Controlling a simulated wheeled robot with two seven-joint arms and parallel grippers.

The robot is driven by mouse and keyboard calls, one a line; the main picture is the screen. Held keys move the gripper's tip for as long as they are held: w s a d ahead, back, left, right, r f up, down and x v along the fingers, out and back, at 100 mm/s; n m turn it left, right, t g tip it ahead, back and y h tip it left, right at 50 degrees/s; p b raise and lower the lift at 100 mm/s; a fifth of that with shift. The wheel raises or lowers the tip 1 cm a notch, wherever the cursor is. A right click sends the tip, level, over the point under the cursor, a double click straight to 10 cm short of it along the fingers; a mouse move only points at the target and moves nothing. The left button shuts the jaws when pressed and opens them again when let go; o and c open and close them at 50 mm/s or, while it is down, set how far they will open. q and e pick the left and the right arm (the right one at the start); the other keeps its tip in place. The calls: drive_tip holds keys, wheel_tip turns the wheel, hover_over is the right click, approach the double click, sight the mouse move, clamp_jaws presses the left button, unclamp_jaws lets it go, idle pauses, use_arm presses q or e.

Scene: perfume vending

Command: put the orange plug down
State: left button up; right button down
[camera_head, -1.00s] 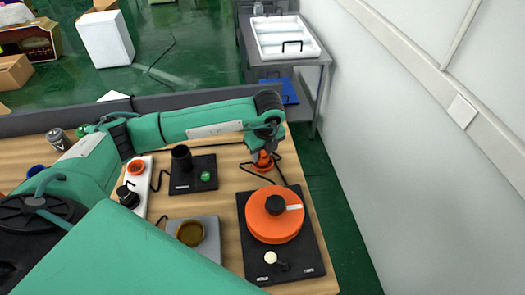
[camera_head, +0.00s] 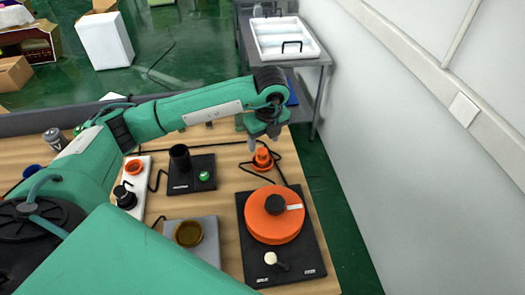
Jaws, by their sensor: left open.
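The orange plug (camera_head: 263,158) stands on the wooden table, behind the large orange round device and near a black cable. My left gripper (camera_head: 264,140) is just above the plug, pointing down, with its fingers apart and nothing between them. The plug appears free of the fingers. My right gripper is not in view.
A large orange disc (camera_head: 274,220) sits on a black base (camera_head: 310,255) at the table's right edge. A black board (camera_head: 205,165) with a dark cup, a grey board (camera_head: 205,245) with a brown bowl, and a white strip (camera_head: 138,205) lie to the left. A wall bounds the right.

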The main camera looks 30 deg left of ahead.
use_arm(q)
drive_tip(key=shift+s+d+r+b, duration=0.1)
drive_tip(key=shift+r+b, duration=0.05)
drive_tip(key=shift+r, duration=0.8)
drive_tip(key=shift+s+d+r+b, duration=0.1)
drive_tip(key=shift+d+r+b, duration=0.05)
drive_tip(key=shift+r, duration=0.8)
drive_tip(key=shift+s+d+r+b, duration=0.1)
drive_tip(key=shift+r+b, duration=0.05)
drive_tip(key=shift+r, duration=0.8)
